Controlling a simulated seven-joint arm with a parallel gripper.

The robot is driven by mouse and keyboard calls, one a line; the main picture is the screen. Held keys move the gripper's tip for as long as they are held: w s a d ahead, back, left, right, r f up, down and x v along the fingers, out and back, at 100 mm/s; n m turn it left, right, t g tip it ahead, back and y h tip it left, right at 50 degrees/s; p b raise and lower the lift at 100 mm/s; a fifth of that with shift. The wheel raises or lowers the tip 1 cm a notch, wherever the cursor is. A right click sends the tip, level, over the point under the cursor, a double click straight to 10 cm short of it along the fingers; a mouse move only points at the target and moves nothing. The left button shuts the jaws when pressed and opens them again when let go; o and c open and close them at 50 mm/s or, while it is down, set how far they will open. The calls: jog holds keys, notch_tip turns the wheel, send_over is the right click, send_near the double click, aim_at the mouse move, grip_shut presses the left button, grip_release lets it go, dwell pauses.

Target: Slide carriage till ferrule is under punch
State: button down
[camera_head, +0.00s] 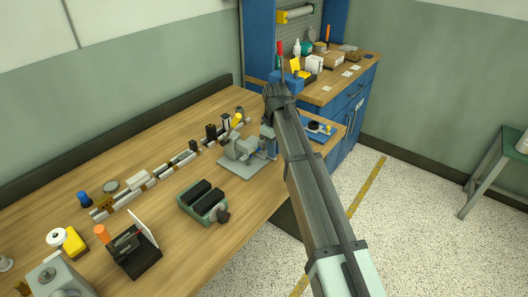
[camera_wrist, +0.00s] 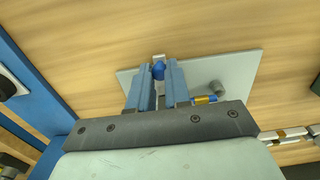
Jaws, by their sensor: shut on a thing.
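My gripper (camera_wrist: 158,66) has its two blue fingers closed around a small blue knob (camera_wrist: 158,74), low over a pale grey base plate (camera_wrist: 245,62). In the head view my gripper (camera_head: 268,133) is at the right side of a grey bench fixture (camera_head: 238,148), partly hidden by my arm. A grey round post (camera_wrist: 217,87) stands on the plate to the right of the fingers. A small gold and blue piece (camera_wrist: 204,100) shows below the post. I cannot make out the ferrule, the punch tip or the carriage's track for certain.
A row of small parts (camera_head: 150,180) lies along the bench behind. A blue tray (camera_head: 318,129) lies to the right, near the bench end. Bare wood lies in front of the fixture.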

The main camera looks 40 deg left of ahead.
jog(key=shift+s, duration=1.45)
jog(key=shift+w, duration=0.15)
dwell(0.3)
dwell(0.8)
jog(key=c, duration=1)
grip_release()
jog(key=shift+r, duration=0.1)
jog(key=shift+r, duration=2.4)
